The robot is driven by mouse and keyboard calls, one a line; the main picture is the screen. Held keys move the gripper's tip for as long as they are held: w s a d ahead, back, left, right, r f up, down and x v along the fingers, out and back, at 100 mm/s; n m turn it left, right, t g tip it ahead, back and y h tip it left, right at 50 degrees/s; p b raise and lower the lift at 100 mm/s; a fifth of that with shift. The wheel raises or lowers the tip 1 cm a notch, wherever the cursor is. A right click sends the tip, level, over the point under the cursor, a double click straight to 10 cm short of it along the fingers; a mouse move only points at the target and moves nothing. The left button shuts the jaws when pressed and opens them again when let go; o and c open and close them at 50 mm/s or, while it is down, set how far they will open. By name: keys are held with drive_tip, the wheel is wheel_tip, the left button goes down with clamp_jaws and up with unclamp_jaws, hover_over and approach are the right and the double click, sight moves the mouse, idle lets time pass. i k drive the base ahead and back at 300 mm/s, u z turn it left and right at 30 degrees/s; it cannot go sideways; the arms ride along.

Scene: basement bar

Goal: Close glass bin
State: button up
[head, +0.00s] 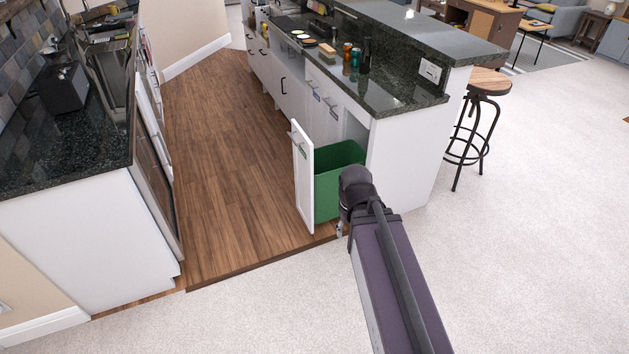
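In the head view, a green bin (327,190) sits in a pull-out drawer of the white island. The drawer's white front panel (304,178) stands out from the cabinet face, so the bin is pulled out and open at the top. My arm reaches up from the bottom right. My gripper (340,230) is at its far end, small and mostly hidden behind the wrist, low near the bin's near side. I cannot tell whether it touches the bin or whether its fingers are open.
The island's dark countertop (400,92) carries bottles and cans (350,55). A bar stool (474,125) stands at the right. A second counter (75,150) lines the left. The wooden floor (225,150) between them is clear, as is the pale carpet (260,310) in front.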

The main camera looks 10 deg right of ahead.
sight(317, 171)
drive_tip(key=u, duration=0.15)
drive_tip(key=i, duration=0.95)
drive_tip(key=z, duration=0.8)
drive_tip(key=k, duration=0.4)
drive_tip(key=z, duration=0.35)
